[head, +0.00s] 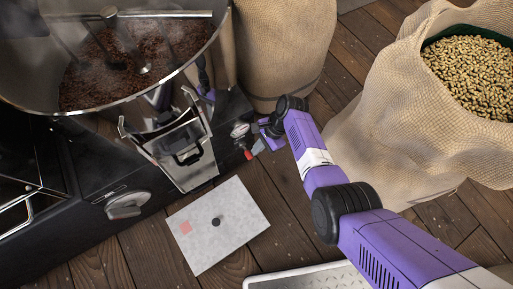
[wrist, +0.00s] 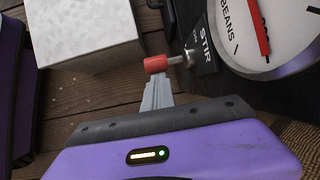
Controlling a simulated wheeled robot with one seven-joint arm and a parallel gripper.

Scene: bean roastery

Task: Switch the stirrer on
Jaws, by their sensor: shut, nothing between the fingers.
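The stirrer switch is a short metal lever with a red tip (wrist: 156,64), beside a black label (wrist: 204,48) reading STIR in the wrist view. In the head view its red tip (head: 248,154) shows small at the black base's right end. My gripper (wrist: 158,88) is shut and empty, with its grey fingertips right by the red tip. I cannot tell whether they touch it. In the head view my gripper (head: 259,146) is just right of the switch. The stirrer (head: 125,45) sits among dark beans in the round metal pan (head: 185,72), which gives off haze.
A dial marked BEANS (wrist: 285,35) with a red needle is close beside the switch. Burlap sacks (head: 285,45) (head: 400,110) stand behind and right of my arm, the right one full of pale beans. A metal chute (head: 180,152) and a grey floor plate (head: 225,235) are in front.

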